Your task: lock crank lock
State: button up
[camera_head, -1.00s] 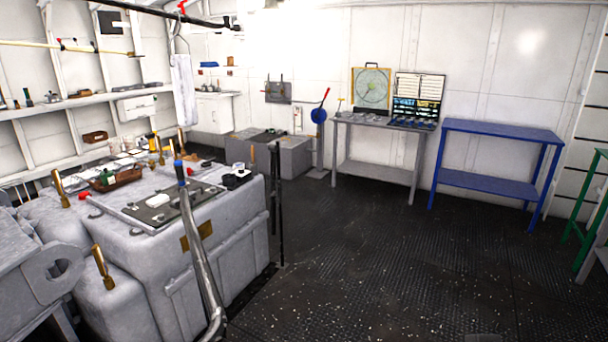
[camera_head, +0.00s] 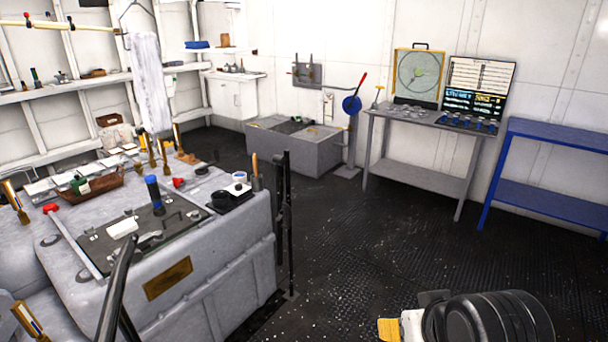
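A blue round wheel (camera_head: 352,104) with a slanted lever ending in a red handle (camera_head: 363,79) stands on a grey post beside the grey bench; it may be the crank, but no lock can be made out on it. A dark bar (camera_head: 118,290) rises at the lower left in front of the grey machine. Part of my arm (camera_head: 490,320), a black ribbed cylinder with white and yellow parts beside it, enters at the bottom right. It is far from the wheel. My fingertips cannot be made out.
The large grey machine (camera_head: 225,250) fills the left, with small tools on top. Black upright posts (camera_head: 284,210) stand at its right corner. A low grey box (camera_head: 293,148), a grey bench (camera_head: 420,175) and a blue bench (camera_head: 545,195) line the back. The dark floor between is clear.

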aim_at(177, 181)
jog(key=i+u, duration=0.4)
jog(key=i+l+u, duration=0.15)
jog(key=u, duration=0.25)
jog(key=i+l+u, duration=0.2)
jog(key=u, duration=0.2)
jog(key=i+l+u, duration=0.25)
jog(key=i+l, duration=0.35)
jog(key=i, duration=0.3)
jog(key=i+l+u, duration=0.25)
jog(key=i+l, duration=0.5)
jog(key=i, duration=0.55)
